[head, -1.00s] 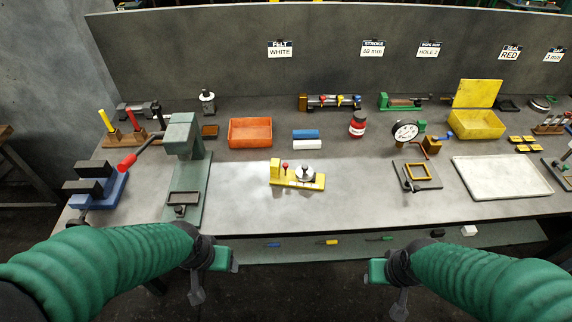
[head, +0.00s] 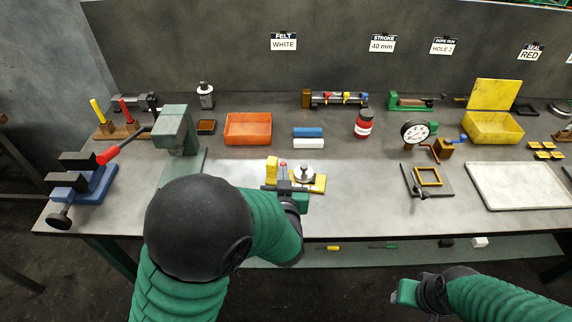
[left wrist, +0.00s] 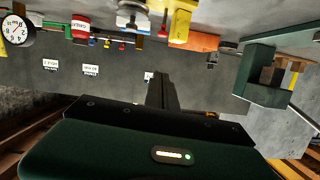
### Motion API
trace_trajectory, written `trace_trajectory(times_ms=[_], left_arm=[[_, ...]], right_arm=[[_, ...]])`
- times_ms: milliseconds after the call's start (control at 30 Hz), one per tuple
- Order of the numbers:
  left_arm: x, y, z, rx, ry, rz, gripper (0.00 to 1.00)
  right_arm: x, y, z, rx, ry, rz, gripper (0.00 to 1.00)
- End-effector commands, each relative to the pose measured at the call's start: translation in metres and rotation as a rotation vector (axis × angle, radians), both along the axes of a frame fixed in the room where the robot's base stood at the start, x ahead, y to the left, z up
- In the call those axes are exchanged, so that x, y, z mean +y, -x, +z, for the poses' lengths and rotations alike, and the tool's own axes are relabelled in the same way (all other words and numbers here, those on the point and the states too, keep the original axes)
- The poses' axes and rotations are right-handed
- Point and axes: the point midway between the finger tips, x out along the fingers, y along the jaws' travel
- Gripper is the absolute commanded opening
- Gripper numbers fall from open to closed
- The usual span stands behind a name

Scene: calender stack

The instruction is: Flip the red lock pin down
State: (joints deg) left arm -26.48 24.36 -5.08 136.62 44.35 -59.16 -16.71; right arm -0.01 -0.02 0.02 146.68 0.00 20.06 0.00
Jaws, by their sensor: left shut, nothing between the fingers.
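The yellow fixture (head: 318,184) sits on the middle of the bench, with a tall yellow block at its left end and a round silver part (head: 304,174) at its right. The small red lock pin (head: 283,168) stands up between them. My left gripper (head: 283,188) is shut and empty, in front of the pin and partly covering the fixture; I cannot tell whether it touches. In the left wrist view the fixture (left wrist: 181,22) appears upside down at the top, beyond the shut fingers (left wrist: 161,92). My right gripper (head: 402,294) is below the bench's front edge; its fingers are unclear.
A green press (head: 174,135) and a blue vise (head: 85,186) stand at left. Behind the fixture are an orange bin (head: 248,129) and blue and white blocks (head: 307,132). A dial gauge (head: 415,132) and white tray (head: 520,186) are at right.

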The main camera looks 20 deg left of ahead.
Motion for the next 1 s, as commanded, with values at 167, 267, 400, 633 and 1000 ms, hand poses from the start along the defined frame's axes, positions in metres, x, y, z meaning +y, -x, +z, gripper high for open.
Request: trace_trajectory(times_ms=[167,267,400,633,1000], left_arm=[[-0.001,-0.008,-0.003,0.002,-0.001,-0.001,0.00],[0.003,-0.022,-0.007,0.001,-0.002,-0.002,0.00],[0.013,-0.050,-0.015,0.001,-0.002,-0.001,0.00],[0.029,-0.096,-0.028,0.001,0.000,-0.001,0.00],[0.027,-0.091,-0.066,0.001,-0.001,-0.004,0.00]], right_arm=[[0.000,0.000,0.000,0.000,0.000,0.000,0.43],[0.000,0.000,-0.001,0.000,0.000,0.000,0.43],[0.000,0.000,-0.001,0.000,0.000,-0.001,0.43],[0.000,0.000,0.000,0.000,0.000,-0.001,0.43],[0.000,0.000,-0.003,0.000,0.000,0.000,0.43]])
